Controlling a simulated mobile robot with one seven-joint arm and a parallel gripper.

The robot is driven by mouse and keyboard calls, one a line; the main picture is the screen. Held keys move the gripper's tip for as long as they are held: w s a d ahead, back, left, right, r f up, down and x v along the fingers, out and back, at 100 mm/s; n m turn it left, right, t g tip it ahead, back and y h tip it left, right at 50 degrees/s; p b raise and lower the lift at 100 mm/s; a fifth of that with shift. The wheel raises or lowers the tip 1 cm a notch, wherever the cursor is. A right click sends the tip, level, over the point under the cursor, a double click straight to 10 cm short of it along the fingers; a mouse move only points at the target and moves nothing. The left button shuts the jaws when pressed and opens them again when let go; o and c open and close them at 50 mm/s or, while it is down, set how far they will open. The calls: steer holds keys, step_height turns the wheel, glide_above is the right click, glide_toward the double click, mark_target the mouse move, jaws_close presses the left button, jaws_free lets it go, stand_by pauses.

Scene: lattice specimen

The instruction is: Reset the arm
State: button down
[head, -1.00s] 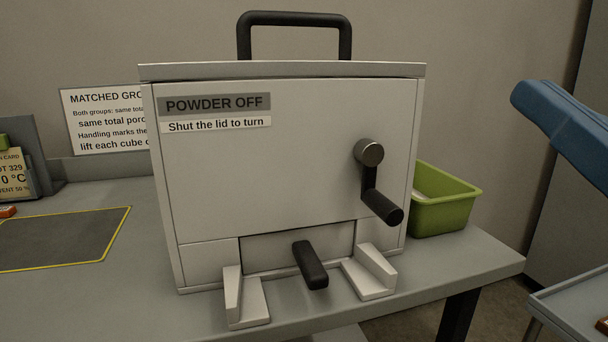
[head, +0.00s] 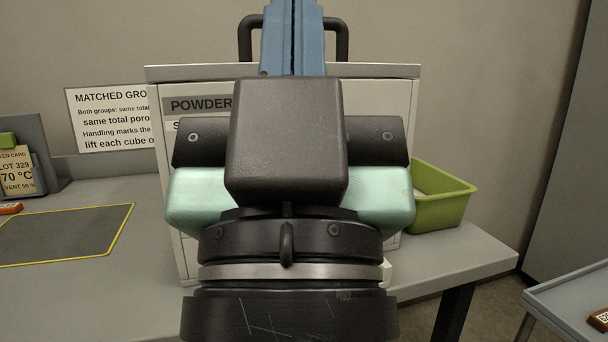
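My gripper (head: 293,30) is in the middle of the head view, pointing up, in front of the white powder box (head: 160,120). Its two blue fingers lie side by side with only a thin dark line between them, so it looks shut. No object shows between them; the tips reach the top edge of the picture. My dark wrist and pale green housing hide most of the box front, including its crank and lower handle.
The box's black lid handle (head: 245,40) shows behind the fingers. A green bin (head: 440,210) stands right of the box on the grey bench (head: 90,300). A yellow-edged dark mat (head: 70,235), an oven card (head: 17,175) and a wall sign (head: 110,120) are left. A grey tray (head: 570,300) is lower right.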

step_height(320, 180, up, 35)
steer(key=p, duration=3.3)
steer(key=shift+d, duration=0.3)
steer(key=c, duration=1.5)
jaws_free()
steer(key=shift+r+p, duration=0.2)
steer(key=shift+p, duration=0.1)
steer(key=shift+c, duration=0.2)
steer(key=shift+o, duration=1.1)
steer(key=o, duration=0.5)
steer(key=shift+d+f, duration=0.1)
